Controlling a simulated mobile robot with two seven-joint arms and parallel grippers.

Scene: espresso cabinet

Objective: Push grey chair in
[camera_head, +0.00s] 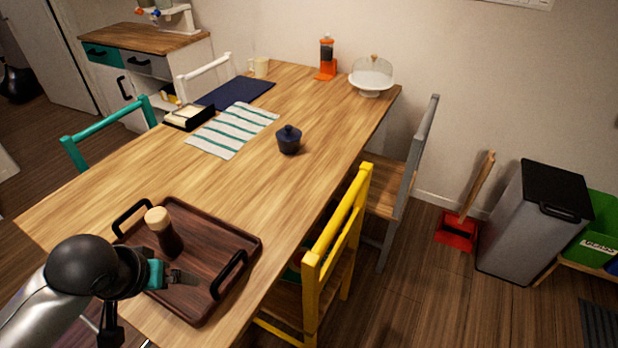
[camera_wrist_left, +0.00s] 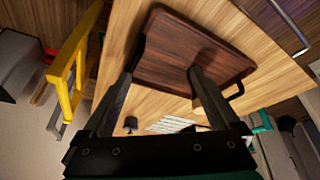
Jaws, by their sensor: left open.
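The grey chair (camera_head: 410,165) stands at the far right side of the wooden table (camera_head: 330,110), with its tall grey back toward the bin. Its wooden seat (camera_head: 383,188) shows beside the table edge, with the back clear of the table; part of the seat and legs is hidden by the yellow chair. My left gripper (camera_head: 185,278) is over the brown tray at the near end of the table, far from the grey chair. In the left wrist view the gripper (camera_wrist_left: 162,75) has its fingers apart with nothing between them. My right gripper is not in view.
The yellow chair (camera_head: 338,240) stands on the same side, nearer me. The tray (camera_head: 220,245) holds a dark mill (camera_head: 166,238). A red dustpan (camera_head: 457,231) and a grey bin (camera_head: 533,220) stand right of the grey chair. Some floor between is clear.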

